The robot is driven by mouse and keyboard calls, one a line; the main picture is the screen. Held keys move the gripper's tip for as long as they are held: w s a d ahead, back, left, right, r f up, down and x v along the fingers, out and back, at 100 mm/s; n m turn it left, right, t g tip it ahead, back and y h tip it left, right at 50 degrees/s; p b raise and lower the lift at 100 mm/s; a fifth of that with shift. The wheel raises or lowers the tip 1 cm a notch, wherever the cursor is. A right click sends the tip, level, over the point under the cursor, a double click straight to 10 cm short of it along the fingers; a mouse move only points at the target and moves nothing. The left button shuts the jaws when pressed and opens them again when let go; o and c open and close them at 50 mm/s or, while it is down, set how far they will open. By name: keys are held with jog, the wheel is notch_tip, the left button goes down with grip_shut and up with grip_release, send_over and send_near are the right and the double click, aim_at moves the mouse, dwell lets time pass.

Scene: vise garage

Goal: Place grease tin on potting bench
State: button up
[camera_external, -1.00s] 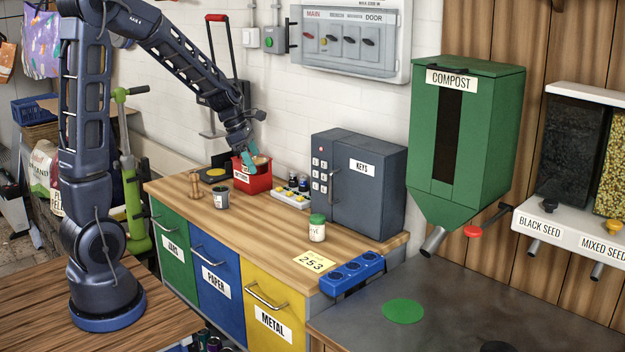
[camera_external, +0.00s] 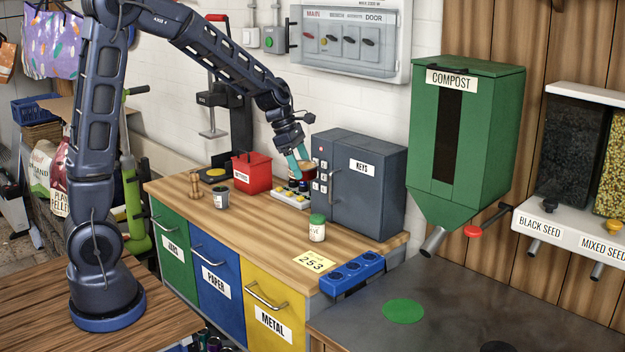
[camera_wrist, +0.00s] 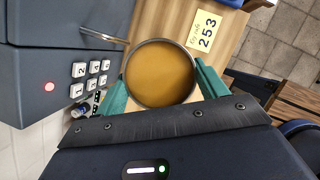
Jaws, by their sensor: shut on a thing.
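My gripper (camera_external: 297,161) with its teal fingers is shut on the grease tin, a round tin with an amber-brown top. The tin (camera_wrist: 160,73) sits between both fingers in the wrist view; in the external view it is small and partly hidden by the fingers. It is held in the air above the wooden counter, in front of the grey key cabinet. The dark bench top (camera_external: 460,303) at the lower right, under the compost hopper, appears to be the potting bench. It bears a flat green disc (camera_external: 403,311).
The grey key cabinet (camera_external: 372,190) stands close beside my gripper. A red box (camera_external: 252,175), a green-lidded jar (camera_external: 317,230) and a blue socket strip (camera_external: 352,273) are on or at the counter. The green compost hopper (camera_external: 465,140) overhangs the dark bench.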

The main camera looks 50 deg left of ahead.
jog(key=d+m+g, duration=0.1)
jog(key=d+m, duration=0.2)
jog(key=d, duration=2.1)
jog(key=s+d+f+m, duration=0.1)
jog(key=s+d, duration=0.3)
jog(key=d, duration=0.4)
jog(key=s+d+f+m+g, duration=0.1)
jog(key=s+d, duration=0.3)
jog(key=d, duration=0.3)
jog(key=s+d+f+m, duration=0.1)
jog(key=s+d, duration=0.2)
jog(key=d, duration=0.5)
jog(key=shift+h, duration=0.3)
jog(key=f, duration=1.9)
jog(key=shift+s+f, duration=0.25)
jog(key=o, duration=1.2)
jog(key=shift+f, duration=0.15)
jog(key=shift+c, duration=0.2)
